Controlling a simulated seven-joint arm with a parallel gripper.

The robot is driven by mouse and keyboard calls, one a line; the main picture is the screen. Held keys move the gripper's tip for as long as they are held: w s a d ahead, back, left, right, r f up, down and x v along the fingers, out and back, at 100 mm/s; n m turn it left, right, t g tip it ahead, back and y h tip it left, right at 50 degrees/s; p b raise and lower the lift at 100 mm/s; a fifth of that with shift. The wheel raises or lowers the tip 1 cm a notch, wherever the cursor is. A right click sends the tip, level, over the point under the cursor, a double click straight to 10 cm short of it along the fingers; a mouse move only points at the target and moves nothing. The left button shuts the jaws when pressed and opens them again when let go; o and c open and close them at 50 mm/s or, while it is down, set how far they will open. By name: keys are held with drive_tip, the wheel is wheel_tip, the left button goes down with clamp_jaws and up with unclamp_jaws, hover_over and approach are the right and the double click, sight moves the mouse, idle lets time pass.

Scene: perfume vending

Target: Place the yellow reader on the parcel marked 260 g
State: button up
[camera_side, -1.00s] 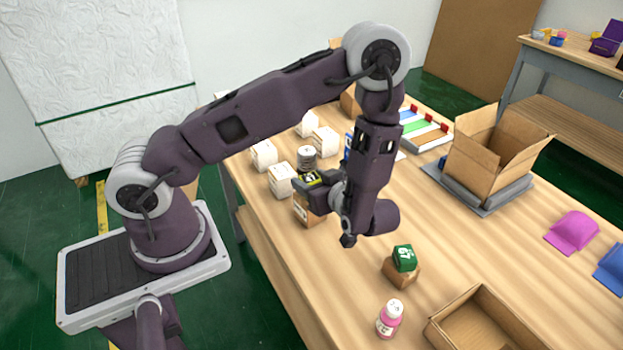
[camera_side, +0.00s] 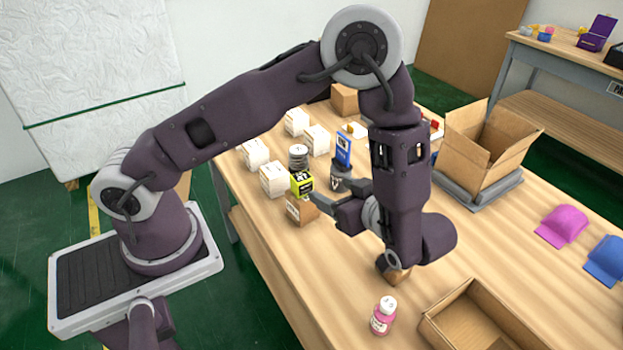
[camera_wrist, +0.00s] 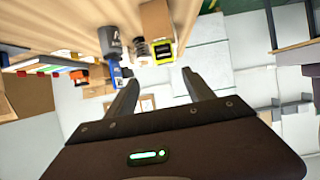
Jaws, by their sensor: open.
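The yellow reader (camera_side: 302,183), with dark markings on its face, sits on top of a small brown parcel (camera_side: 302,209) near the table's left edge. The parcel has a pale label whose figures I cannot read. In the wrist view the yellow reader (camera_wrist: 164,52) rests against the brown parcel (camera_wrist: 157,21), beyond my fingertips. My gripper (camera_side: 325,203) is open and empty, just right of the reader and apart from it. In the wrist view my gripper (camera_wrist: 160,78) shows its two fingers spread with nothing between them.
Several white boxes (camera_side: 273,180), a dark coiled item (camera_side: 298,157) and a blue card in a dark stand (camera_side: 343,150) are close by. A pink bottle (camera_side: 383,316) and open carton (camera_side: 475,320) stand in front.

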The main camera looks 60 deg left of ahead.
drive_tip(key=w+d+r+m+t+h, duration=0.1)
drive_tip(key=w+d+r+t+h, duration=0.15)
drive_tip(key=w, duration=0.35)
drive_tip(key=w+d+r+t+h, duration=0.1)
drive_tip(key=w+r+t+h, duration=0.2)
drive_tip(key=w, duration=0.2)
drive_tip(key=w+d+r+m+t+h, duration=0.1)
drive_tip(key=d+r+m+t+h, duration=0.2)
drive_tip(key=r, duration=0.5)
drive_tip(key=w+d+r+m+t+h, duration=0.25)
drive_tip(key=d+r+h, duration=0.2)
drive_tip(key=r, duration=0.25)
drive_tip(key=s+r+m+g+h, duration=0.15)
drive_tip(key=s+m, duration=0.25)
drive_tip(key=s, duration=0.4)
drive_tip(key=s+r+m+g+h, duration=0.1)
drive_tip(key=s+r+m+h, duration=0.2)
drive_tip(key=s, duration=0.4)
drive_tip(key=s+a+f+m+g+y, duration=0.1)
drive_tip(key=s+a+f+m+y, duration=0.1)
drive_tip(key=s+a, duration=0.3)
drive_tip(key=s+a+f+m+g+y, duration=0.2)
drive_tip(key=s+a+f, duration=0.2)
drive_tip(key=s, duration=0.7)
drive_tip(key=shift+a+f, duration=0.3)
drive_tip(key=shift+a, duration=0.25)
